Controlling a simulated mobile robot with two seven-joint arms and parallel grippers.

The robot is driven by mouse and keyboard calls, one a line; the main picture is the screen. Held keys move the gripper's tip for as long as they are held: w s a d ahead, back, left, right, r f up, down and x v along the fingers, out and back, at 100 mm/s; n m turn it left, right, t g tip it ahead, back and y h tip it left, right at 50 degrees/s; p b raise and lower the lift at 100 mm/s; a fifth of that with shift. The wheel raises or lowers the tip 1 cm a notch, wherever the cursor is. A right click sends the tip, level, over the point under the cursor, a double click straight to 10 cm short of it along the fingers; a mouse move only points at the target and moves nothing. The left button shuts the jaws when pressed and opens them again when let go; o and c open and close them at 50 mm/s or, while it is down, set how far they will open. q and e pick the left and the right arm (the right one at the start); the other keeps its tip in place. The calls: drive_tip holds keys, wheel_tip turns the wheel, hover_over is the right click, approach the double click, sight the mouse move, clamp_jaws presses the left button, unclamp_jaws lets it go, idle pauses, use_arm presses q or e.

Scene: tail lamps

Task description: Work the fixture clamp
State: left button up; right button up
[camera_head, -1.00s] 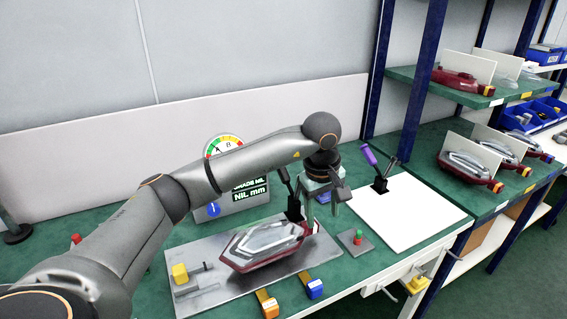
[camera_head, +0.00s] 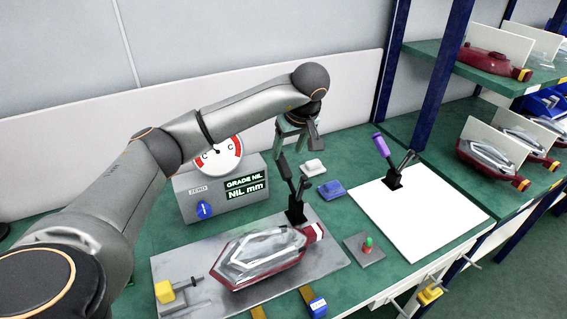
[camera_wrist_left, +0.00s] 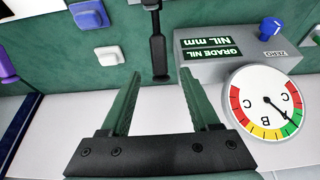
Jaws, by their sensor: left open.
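The fixture plate (camera_head: 190,262) lies on the green bench and carries a red-rimmed clear tail lamp (camera_head: 262,254). A black toggle clamp (camera_head: 296,207) stands at the plate's back right corner by the lamp's end, its dark handle pointing up and slightly left. In the left wrist view a black handle (camera_wrist_left: 158,50) shows beyond the gap between the fingers, apart from them. My left gripper (camera_head: 298,143) is open and empty, behind and above the clamp; its green fingers also show in the left wrist view (camera_wrist_left: 160,88). My right gripper is out of view.
A gauge box (camera_head: 225,190) with a dial stands behind the plate. White (camera_head: 312,167) and blue (camera_head: 331,190) blocks lie right of the clamp. A purple-handled clamp (camera_head: 382,148) stands on a white board (camera_head: 428,205). A small button box (camera_head: 366,248) sits near the front.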

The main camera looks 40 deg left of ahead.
sight(284, 163)
use_arm(q)
drive_tip(key=x, duration=0.7)
drive_tip(key=shift+w+a+f, duration=0.1)
drive_tip(key=shift+w+f, duration=0.05)
drive_tip(key=shift+f, duration=0.2)
drive_tip(key=shift+c, duration=0.3)
clamp_jaws()
idle(0.7)
